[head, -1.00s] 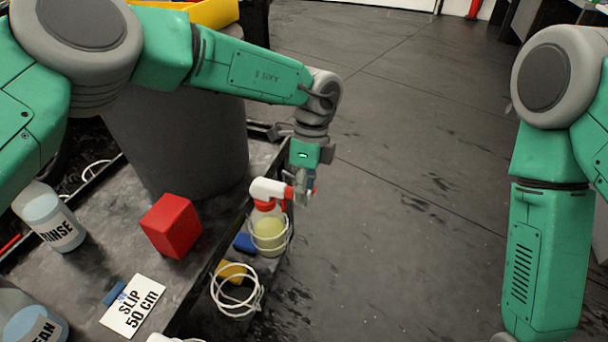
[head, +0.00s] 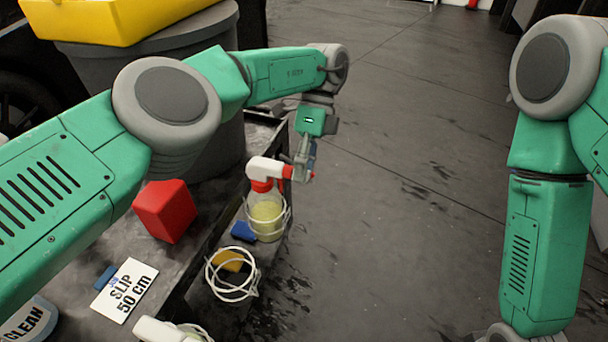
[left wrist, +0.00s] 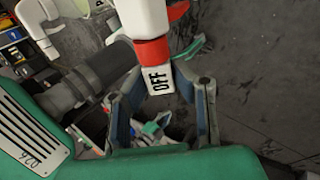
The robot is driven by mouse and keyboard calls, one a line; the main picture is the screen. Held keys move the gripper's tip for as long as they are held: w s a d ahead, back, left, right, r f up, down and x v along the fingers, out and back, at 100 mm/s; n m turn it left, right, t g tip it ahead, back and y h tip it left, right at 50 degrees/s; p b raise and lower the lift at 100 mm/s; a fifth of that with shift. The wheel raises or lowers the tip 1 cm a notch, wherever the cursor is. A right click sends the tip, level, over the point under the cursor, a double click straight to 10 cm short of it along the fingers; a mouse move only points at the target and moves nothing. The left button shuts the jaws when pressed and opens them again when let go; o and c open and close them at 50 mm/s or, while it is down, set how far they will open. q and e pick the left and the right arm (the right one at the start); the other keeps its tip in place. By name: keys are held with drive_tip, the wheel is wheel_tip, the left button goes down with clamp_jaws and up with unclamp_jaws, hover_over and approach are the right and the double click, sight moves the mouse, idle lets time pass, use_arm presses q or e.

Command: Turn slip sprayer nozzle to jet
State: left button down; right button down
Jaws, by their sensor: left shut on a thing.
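The spray bottle (head: 266,218) with pale yellow liquid stands upright in a white wire ring holder at the side of the cart. It has a white sprayer head (head: 264,167) with red parts. The nozzle (left wrist: 158,79) points right, away from the bottle, and its white face reads OFF in the left wrist view.
A red block (head: 164,211) and a white card (head: 124,290) reading SLIP 50 cm lie on the dark cart top. Blue (head: 243,231) and yellow (head: 229,260) blocks lie nearby. The floor right of the cart is clear.

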use_arm(q)
drive_tip(key=shift+f, duration=0.1)
idle(0.4)
drive_tip(key=c, duration=1.4)
unclamp_jaws()
drive_tip(key=shift+w, duration=0.1)
drive_tip(key=shift+o, duration=0.2)
